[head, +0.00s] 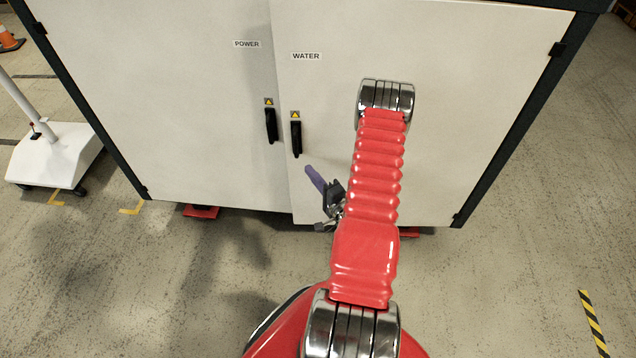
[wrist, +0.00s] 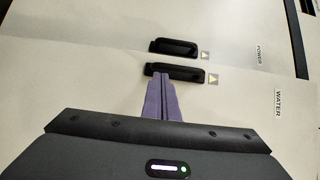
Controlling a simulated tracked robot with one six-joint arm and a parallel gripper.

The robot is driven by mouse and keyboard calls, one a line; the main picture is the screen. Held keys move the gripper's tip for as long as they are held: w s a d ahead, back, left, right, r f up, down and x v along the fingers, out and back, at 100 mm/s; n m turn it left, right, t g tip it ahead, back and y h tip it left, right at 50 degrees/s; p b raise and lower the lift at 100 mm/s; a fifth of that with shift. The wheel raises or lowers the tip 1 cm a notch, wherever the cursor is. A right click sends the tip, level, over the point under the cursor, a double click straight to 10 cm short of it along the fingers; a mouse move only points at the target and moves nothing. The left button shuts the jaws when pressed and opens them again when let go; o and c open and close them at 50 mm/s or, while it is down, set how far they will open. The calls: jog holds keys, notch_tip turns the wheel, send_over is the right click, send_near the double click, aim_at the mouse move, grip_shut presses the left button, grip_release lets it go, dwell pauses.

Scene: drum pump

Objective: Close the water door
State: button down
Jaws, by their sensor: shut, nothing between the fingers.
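The white water door (head: 440,60) is the right-hand door of the cabinet and carries the label WATER. It looks closed or nearly flush with the power door (head: 200,90); I cannot tell whether a small gap remains. Its black handle (head: 296,138) is upright near the seam. My gripper (head: 309,170) has purple fingers, shut and empty, just below this handle in the head view. In the wrist view the fingertips (wrist: 163,76) reach the water handle (wrist: 176,72); I cannot tell whether they touch it. The power handle (wrist: 173,47) lies beyond.
A white wheeled stand (head: 55,155) is on the floor at the left, with an orange cone (head: 8,40) behind it. Yellow-black tape (head: 593,322) marks the floor at the right. The floor in front of the cabinet is otherwise clear.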

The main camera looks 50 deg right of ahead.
aim_at(298, 156)
jog(key=shift+x, duration=2.8)
jog(key=shift+d, duration=0.1)
